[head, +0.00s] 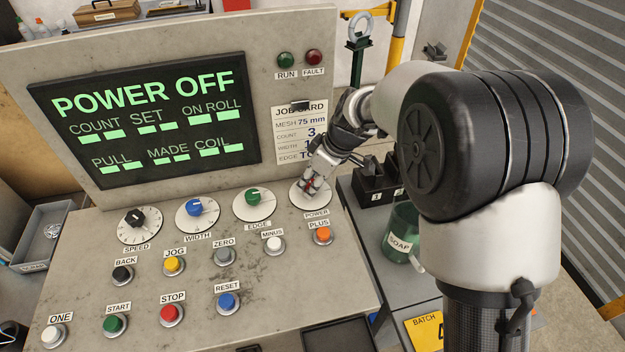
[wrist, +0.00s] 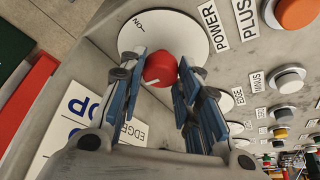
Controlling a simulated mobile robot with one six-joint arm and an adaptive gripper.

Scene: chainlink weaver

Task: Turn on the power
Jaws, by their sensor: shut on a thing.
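The red power knob (wrist: 160,70) sits on a round white dial (wrist: 133,38) with a mark that reads NO or ON upside down. Beside it is the POWER label (wrist: 215,28). In the head view the white power dial (head: 298,197) is at the panel's right, mostly behind my gripper (head: 309,188). In the wrist view my gripper (wrist: 163,82) has its blue-padded fingers on both sides of the red knob, shut on it. The knob's pale pointer line shows at its lower edge. The display (head: 148,118) reads POWER OFF in green.
Close by are the orange PLUS button (head: 323,235), white MINUS button (head: 273,245) and green EDGE knob (head: 253,196). The job card (head: 290,122) is on the upright panel behind my wrist. A green SOAP container (head: 401,232) stands right of the console.

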